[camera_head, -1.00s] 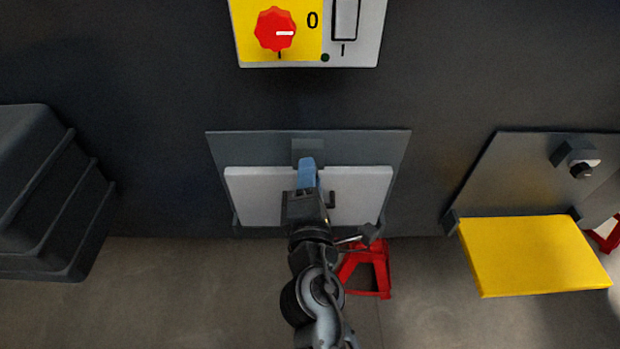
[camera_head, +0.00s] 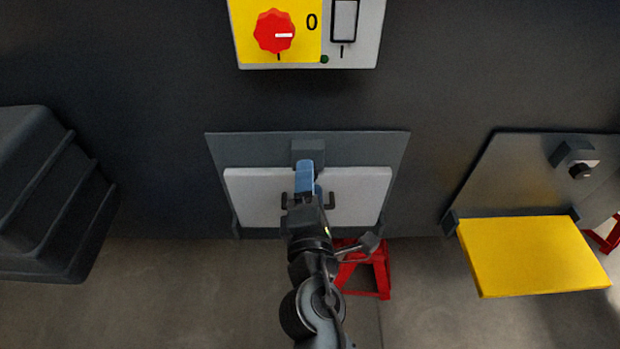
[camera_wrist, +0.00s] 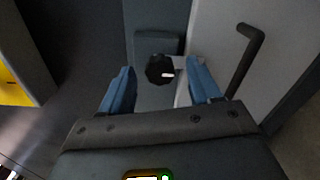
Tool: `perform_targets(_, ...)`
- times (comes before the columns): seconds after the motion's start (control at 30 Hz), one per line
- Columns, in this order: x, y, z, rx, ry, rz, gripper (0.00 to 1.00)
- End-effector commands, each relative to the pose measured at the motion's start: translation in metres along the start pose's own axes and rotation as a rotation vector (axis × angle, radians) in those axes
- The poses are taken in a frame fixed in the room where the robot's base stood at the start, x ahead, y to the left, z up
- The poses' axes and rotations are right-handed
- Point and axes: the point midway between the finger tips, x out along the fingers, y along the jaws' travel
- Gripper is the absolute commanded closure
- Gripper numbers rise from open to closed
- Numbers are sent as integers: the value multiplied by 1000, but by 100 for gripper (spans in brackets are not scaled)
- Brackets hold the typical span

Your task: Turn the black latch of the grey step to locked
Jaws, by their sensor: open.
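The grey step (camera_head: 360,195) is folded up against its dark back plate in the head view. Its pale panel also shows in the wrist view (camera_wrist: 285,40), with a dark bar handle. The black latch (camera_wrist: 159,69) is a round knob with a small white mark, in front of a grey block at the plate's top. In the head view my gripper hides the latch; only the block (camera_head: 308,148) shows above the fingers. My gripper (camera_head: 305,172) has blue fingers pointing at the block. In the wrist view my gripper (camera_wrist: 160,85) is open, with the latch framed between its fingertips; contact cannot be told.
A yellow step (camera_head: 530,255) is folded down at the right, with its own latch (camera_head: 578,168) above. A control box with a red knob (camera_head: 274,32) is above. A dark ribbed box (camera_head: 45,195) stands left. A red stand (camera_head: 370,270) is below the grey step.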

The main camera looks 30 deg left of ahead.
Motion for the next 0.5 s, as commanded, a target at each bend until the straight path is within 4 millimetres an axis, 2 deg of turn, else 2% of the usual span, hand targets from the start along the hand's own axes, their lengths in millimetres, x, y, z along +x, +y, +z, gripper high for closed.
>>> perform_targets(0.1,-20,-1,0,1,0,-3,37)
perform_targets(0.3,-49,-1,0,2,0,-2,37)
perform_targets(0.5,-63,-1,0,0,0,-2,37)
